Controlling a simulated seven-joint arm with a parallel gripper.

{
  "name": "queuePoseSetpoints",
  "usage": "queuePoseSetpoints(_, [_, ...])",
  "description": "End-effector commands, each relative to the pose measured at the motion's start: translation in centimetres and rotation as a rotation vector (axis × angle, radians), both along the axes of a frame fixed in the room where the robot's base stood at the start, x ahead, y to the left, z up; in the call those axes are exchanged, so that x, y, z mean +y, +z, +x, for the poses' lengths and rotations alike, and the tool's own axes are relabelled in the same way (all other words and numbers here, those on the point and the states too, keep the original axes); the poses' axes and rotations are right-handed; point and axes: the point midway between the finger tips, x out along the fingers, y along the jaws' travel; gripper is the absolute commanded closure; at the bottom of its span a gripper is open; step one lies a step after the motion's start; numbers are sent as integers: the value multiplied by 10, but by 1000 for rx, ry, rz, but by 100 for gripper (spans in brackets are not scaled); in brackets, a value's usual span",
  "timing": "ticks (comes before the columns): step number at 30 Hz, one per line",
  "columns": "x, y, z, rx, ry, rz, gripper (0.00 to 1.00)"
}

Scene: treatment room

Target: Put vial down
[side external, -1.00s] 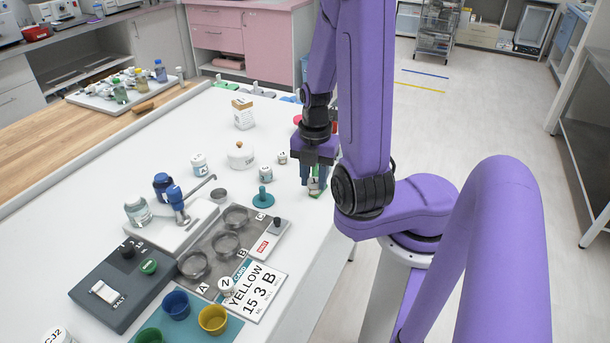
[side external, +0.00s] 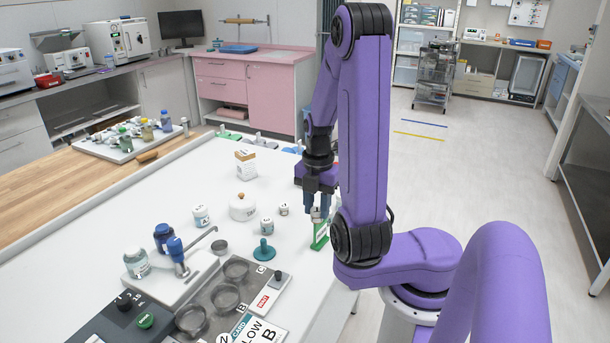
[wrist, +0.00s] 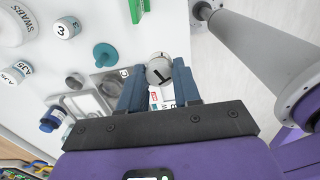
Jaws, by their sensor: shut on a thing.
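A small vial with a pale grey-white cap marked with a dark line shows in the wrist view (wrist: 159,68). My gripper (wrist: 160,85) is shut on it, with one blue finger on each side. In the side view my gripper (side external: 318,208) points down near the table's right edge, with the vial (side external: 316,214) at its fingertips. A green stand (side external: 320,236) is just below the vial there. A green piece (wrist: 138,8) also shows at the wrist view's top edge, apart from the vial. The vial's lower part is hard to make out.
A teal knobbed piece (side external: 263,251), a small jar (side external: 267,227) and a white lidded pot (side external: 242,207) stand left of my gripper. A tray with round dishes (side external: 236,270) lies nearer the camera. The table's right edge is close; bare tabletop lies farther left.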

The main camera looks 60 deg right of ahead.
Motion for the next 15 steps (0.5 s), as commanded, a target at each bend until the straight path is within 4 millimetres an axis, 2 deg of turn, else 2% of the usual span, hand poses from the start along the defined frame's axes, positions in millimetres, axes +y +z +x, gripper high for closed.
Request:
queuePoseSetpoints(1, [-11,2,8,-2,-19,-2,96])
queuePoseSetpoints(6, [-44,9,32,-1,-79,-1,96])
queuePoseSetpoints(15, [-102,21,65,-1,-185,-1,96])
